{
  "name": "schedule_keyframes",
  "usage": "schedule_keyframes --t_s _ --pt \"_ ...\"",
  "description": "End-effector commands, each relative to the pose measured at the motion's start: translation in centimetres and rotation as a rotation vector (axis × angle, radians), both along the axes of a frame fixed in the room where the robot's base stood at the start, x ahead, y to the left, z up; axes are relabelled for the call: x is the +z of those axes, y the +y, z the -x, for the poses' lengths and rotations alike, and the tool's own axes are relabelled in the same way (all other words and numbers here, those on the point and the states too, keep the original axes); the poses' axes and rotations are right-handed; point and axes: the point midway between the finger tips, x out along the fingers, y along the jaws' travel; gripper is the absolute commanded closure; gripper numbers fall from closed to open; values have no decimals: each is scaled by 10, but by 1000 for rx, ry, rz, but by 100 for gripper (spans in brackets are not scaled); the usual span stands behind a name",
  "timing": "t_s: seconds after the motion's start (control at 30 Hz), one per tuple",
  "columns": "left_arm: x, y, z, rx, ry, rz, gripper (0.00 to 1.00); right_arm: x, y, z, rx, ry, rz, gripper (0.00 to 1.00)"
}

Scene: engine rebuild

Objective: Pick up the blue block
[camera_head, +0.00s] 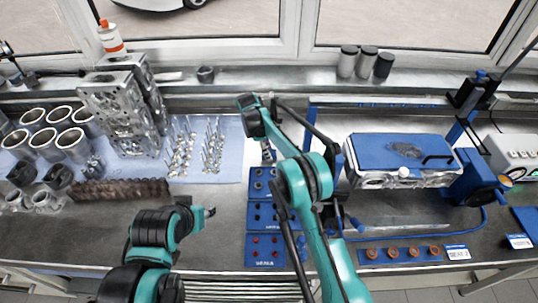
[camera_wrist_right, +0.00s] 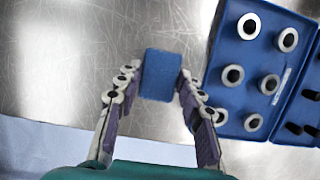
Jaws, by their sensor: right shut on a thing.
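The blue block (camera_wrist_right: 161,75) sits between the fingertips of my right gripper (camera_wrist_right: 160,82) in the right wrist view. The fingers touch it on both sides and are shut on it. Bare metal bench shows behind the block; whether it is clear of the surface I cannot tell. In the head view my right gripper (camera_head: 268,154) is over the bench, beside the blue trays, mostly behind my arm, and I cannot make out the block there. My left gripper (camera_head: 207,211) is low over the front of the bench, away from the block; its fingers are too small to read.
A blue tray with round rings (camera_wrist_right: 250,70) lies close to the right of the right gripper. Valves (camera_head: 212,145) stand on a pale mat (camera_head: 228,172) to the left. A blue-topped engine part (camera_head: 400,152) stands at right. Bare bench lies at front centre-left.

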Motion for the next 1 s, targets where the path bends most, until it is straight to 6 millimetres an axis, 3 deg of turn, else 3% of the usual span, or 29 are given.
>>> schedule_keyframes --t_s 0.27,0.57,1.0 --pt "1 0 0 0 0 0 60 4 0 0 0 0 0 82" --pt "9 0 0 0 0 0 60 46 0 2 0 0 0 82" --pt "15 0 0 0 0 0 60 89 -9 79 0 0 0 82"
